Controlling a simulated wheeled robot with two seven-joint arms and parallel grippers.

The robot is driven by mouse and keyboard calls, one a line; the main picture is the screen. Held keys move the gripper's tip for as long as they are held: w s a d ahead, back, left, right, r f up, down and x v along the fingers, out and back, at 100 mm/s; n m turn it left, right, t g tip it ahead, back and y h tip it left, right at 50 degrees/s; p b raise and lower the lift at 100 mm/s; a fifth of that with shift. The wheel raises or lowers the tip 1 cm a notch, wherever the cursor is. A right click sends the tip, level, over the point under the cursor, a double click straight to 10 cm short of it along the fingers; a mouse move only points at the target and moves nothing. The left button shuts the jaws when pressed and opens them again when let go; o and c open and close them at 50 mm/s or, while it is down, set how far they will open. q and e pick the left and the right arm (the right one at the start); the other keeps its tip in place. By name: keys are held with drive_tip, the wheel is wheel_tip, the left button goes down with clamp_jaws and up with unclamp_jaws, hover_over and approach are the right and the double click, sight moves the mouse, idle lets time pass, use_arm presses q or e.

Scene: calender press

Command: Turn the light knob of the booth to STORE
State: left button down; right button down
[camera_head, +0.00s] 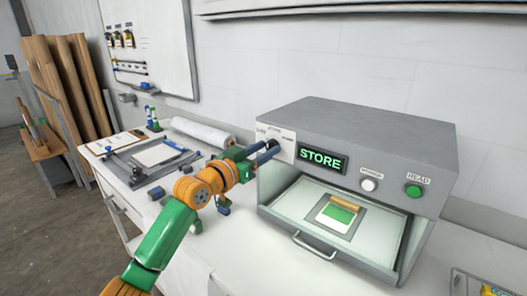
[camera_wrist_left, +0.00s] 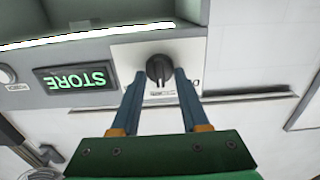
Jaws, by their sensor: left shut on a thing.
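The booth (camera_head: 370,125) is a grey box on the white bench, with a lit display (camera_head: 320,160) reading STORE in green. The dark round light knob (camera_wrist_left: 159,68) sits on a white plate (camera_wrist_left: 130,55) beside the display, which appears upside down in the wrist view (camera_wrist_left: 76,79). My left gripper (camera_head: 268,151) reaches the knob from the left, its two blue fingers on either side of it and shut on it. The fingers partly hide the knob in the head view. The plate's small lettering is too small to read fully. My right gripper is not in view.
The booth's front holds a white button (camera_head: 369,185) and a green button (camera_head: 413,191). Its open bay has a pull-out tray (camera_head: 292,208) with a green-and-white piece on it. A frame (camera_head: 155,160) and a white roll (camera_head: 203,132) lie further left on the bench.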

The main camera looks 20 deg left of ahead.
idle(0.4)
use_arm(q)
drive_tip(key=c, duration=0.5)
unclamp_jaws()
drive_tip(key=shift+o, duration=0.4)
drive_tip(key=shift+w, duration=0.1)
drive_tip(key=shift+f, duration=0.1)
drive_tip(key=b+v, duration=0.3)
drive_tip(key=v, duration=0.4)
